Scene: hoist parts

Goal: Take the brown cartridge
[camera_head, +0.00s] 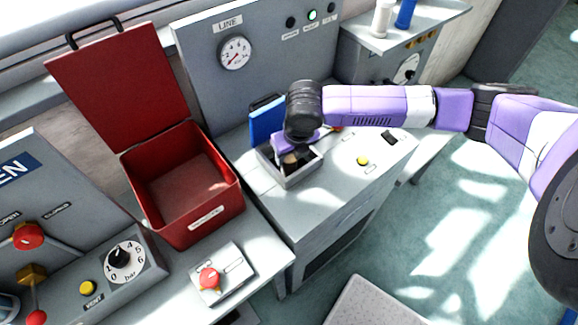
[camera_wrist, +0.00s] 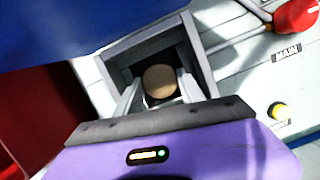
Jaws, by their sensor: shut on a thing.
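The brown cartridge (camera_wrist: 160,81) shows its round tan top between my gripper's fingers in the wrist view. It is inside a grey open-topped holder (camera_wrist: 204,68) on the grey cabinet. My gripper (camera_wrist: 155,92) is shut on the cartridge, with a pale finger on each side. In the head view my gripper (camera_head: 290,160) reaches down into the same holder from above, and the cartridge (camera_head: 289,158) is only partly visible there. The lower part of the cartridge is hidden by the fingers and the holder walls.
A blue panel (camera_head: 266,122) stands right behind the holder. An open red box (camera_head: 185,235) with a raised lid is at the left. A yellow button (camera_head: 362,160) and a red knob (camera_wrist: 296,16) are to the right.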

